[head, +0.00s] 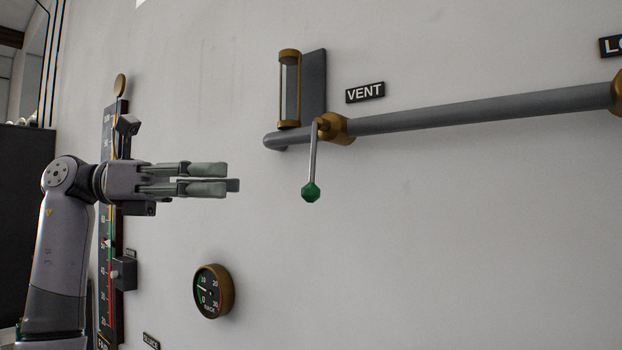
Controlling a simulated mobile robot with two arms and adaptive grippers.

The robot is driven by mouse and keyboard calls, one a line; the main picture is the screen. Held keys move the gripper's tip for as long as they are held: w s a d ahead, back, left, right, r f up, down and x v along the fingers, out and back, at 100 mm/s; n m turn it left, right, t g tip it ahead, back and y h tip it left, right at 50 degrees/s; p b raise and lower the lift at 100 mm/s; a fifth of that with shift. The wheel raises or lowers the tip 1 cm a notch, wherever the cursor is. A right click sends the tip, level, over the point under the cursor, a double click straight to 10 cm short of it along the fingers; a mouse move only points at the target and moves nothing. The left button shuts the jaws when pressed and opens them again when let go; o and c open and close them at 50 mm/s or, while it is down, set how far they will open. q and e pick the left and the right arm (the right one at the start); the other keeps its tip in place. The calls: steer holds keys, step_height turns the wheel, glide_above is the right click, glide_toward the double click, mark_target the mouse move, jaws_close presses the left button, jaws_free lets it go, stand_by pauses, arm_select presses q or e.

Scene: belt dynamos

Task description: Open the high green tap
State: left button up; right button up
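The green tap is a metal lever with a green knob (310,193) at its lower end. The lever hangs nearly straight down from a brass valve body (338,128) on a grey wall pipe, just left of and below the VENT plate. My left gripper (234,180) is in front of the wall, to the left of the lever and at about the knob's height in the picture. My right gripper is out of view.
The grey pipe (480,108) runs right along the wall. A brass-capped glass tube (290,90) stands above its left end. A VENT plate (365,92) is on the wall. A round gauge (212,291) is below my gripper.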

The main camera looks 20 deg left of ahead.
mark_target(311, 183)
arm_select(q)
steer(key=p+x, duration=0.3)
steer(key=x, duration=1)
steer(key=shift+d+r, duration=0.1)
steer(key=shift+d, duration=0.15)
steer(key=shift+c, duration=0.4)
steer(key=c, duration=0.7)
jaws_close()
